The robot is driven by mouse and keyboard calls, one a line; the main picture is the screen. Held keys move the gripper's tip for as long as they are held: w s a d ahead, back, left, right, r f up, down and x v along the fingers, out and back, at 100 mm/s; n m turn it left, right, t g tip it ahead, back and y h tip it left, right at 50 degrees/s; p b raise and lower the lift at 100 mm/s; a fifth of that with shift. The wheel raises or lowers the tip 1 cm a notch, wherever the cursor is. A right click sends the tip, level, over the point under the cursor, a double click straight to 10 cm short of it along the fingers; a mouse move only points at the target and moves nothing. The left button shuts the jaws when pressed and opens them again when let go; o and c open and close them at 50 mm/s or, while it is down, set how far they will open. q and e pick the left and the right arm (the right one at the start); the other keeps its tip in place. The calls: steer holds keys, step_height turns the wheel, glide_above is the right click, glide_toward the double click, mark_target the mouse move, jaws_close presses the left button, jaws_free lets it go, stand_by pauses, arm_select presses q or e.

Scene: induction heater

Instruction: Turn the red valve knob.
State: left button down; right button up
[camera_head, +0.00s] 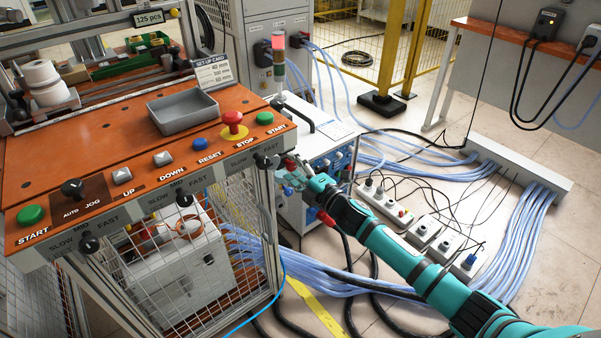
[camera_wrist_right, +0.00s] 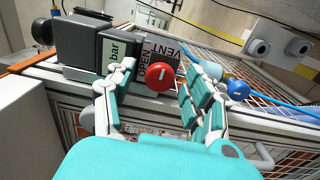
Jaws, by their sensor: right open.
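The red valve knob (camera_wrist_right: 161,76) is round with a white line on its face. In the right wrist view it lies between the two spread fingers of my right gripper (camera_wrist_right: 163,84), with a gap visible on either side. An "OPEN"/"VENT" label plate is behind it. In the head view my right gripper (camera_head: 294,180) is at the right front corner of the orange console, in front of the white cabinet. It is small there and I cannot make out the knob for certain. My left gripper is not in view.
A grey gauge box (camera_wrist_right: 112,55) marked "bar" stands close to the left finger. The orange console (camera_head: 110,150) carries a grey tray (camera_head: 182,112) and several buttons. Power strips (camera_head: 385,203) and cables cover the floor.

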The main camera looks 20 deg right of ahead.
steer(key=v, duration=1.2)
steer(key=shift+w, duration=0.1)
